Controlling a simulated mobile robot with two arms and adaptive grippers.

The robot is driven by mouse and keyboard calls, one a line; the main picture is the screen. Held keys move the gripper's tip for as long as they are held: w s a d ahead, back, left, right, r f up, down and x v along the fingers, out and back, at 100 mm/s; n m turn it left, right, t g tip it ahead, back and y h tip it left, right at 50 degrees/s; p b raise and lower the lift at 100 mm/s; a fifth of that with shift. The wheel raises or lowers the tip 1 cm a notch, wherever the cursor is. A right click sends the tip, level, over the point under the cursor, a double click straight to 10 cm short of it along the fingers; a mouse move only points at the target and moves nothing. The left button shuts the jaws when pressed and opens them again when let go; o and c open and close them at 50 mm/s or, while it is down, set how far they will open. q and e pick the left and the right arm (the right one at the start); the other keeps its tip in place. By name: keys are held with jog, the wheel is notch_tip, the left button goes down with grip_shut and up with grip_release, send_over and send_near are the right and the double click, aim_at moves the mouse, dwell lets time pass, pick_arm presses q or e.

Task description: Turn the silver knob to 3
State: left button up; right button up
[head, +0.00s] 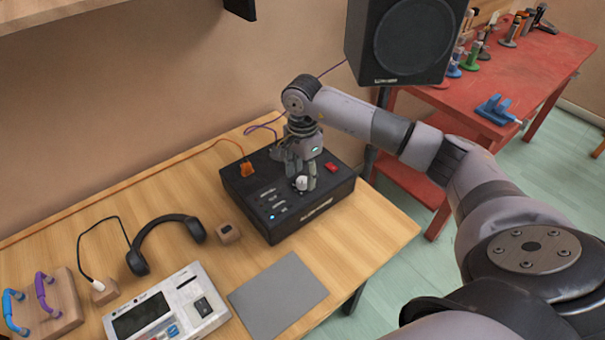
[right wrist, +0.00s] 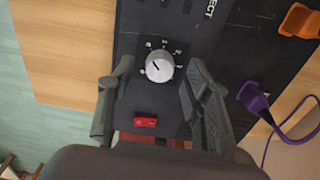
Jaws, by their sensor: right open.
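The silver knob (head: 301,184) is on the top face of a black box (head: 317,208) on the wooden table. In the right wrist view the knob (right wrist: 159,67) is round, with a dark pointer line towards the upper left. Small white marks ring it, too small to read surely. My right gripper (head: 301,180) is above the box, pointing down. In the right wrist view its open fingers (right wrist: 156,82) stand on either side of the knob, with visible gaps on both sides. My left gripper is not in view.
A red switch (head: 331,168) sits beside the knob. Orange (head: 246,169) and purple plugs (right wrist: 255,98) join the box's far edge. Headphones (head: 139,262), a small wooden block (head: 228,233), a grey mat (head: 278,296) and a white device (head: 190,294) lie nearby. A speaker (head: 404,40) stands behind.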

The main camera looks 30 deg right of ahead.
jog(key=shift+f, duration=0.75)
jog(key=shift+c, duration=0.3)
grip_shut()
